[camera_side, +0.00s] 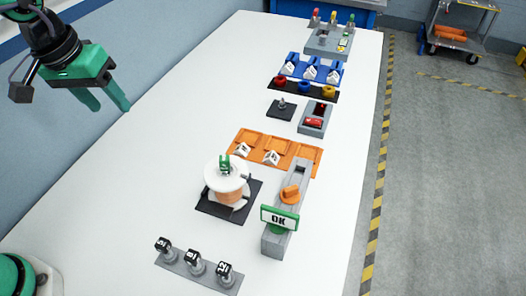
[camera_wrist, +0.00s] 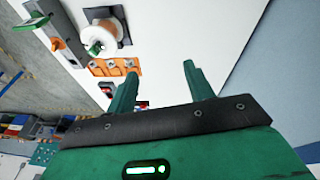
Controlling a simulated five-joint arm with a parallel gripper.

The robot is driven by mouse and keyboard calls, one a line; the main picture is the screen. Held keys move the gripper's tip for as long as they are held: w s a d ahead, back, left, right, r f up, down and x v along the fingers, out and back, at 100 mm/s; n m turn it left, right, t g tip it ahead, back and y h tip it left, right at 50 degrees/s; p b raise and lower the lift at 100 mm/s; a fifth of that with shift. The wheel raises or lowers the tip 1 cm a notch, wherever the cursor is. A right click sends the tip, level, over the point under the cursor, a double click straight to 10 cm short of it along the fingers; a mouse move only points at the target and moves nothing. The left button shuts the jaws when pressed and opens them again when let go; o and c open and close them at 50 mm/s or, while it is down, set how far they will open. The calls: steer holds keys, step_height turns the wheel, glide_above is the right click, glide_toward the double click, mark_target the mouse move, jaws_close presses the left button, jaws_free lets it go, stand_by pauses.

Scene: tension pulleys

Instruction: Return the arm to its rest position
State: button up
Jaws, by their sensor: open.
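My gripper (camera_side: 107,98) is at the upper left of the side view, raised above the white table (camera_side: 110,185) near the wall. Its two green fingers are apart with nothing between them. In the wrist view my gripper (camera_wrist: 157,85) also shows open and empty. The white and orange spool (camera_side: 229,190) stands on a dark plate, well away from the fingers. A small green piece (camera_side: 225,163) is on top of it. A grey slide with an orange knob (camera_side: 289,194) and a green-framed OK sign (camera_side: 279,218) stands to its right.
An orange tray (camera_side: 305,152) holds small white numbered pieces. Several dark posts with numbered tops (camera_side: 195,262) stand on a grey bar in front. Blue, black and grey fixtures line the table's far part. The table's left side under my gripper is clear.

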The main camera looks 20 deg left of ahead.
steer(key=s+a+f+m+t, duration=0.1)
steer(key=s+a+m+t, duration=0.1)
steer(key=s+a, duration=0.7)
steer(key=shift+s+a+f+t+y, duration=0.2)
steer(key=shift+s+f+t+y, duration=0.2)
steer(key=shift+s, duration=0.3)
